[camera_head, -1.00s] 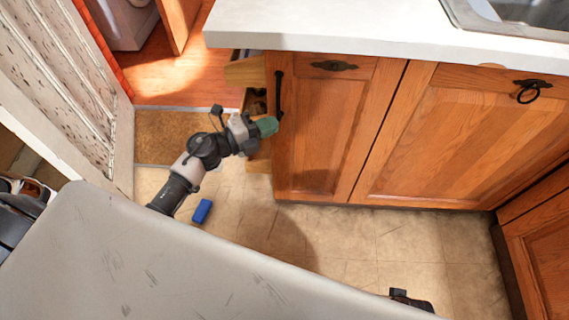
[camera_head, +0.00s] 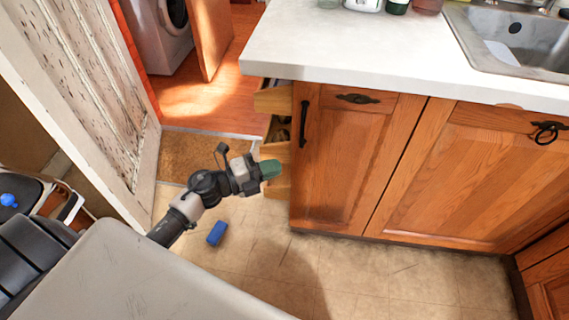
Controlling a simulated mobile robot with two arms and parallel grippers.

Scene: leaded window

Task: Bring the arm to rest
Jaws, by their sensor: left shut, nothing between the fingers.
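My left gripper (camera_head: 270,169) has green fingertips and is shut with nothing in it. Its dark arm comes in from the lower left over the tiled floor. The fingertips are beside the open drawers (camera_head: 276,150) at the left end of the wooden cabinet (camera_head: 345,165); I cannot tell whether they touch. My right gripper does not show.
A blue block (camera_head: 217,233) lies on the floor below the arm. The white counter (camera_head: 350,55) with a sink (camera_head: 510,45) is above the cabinet. A brown mat (camera_head: 205,155) and a white door (camera_head: 85,100) are at the left. The floor before the cabinet is clear.

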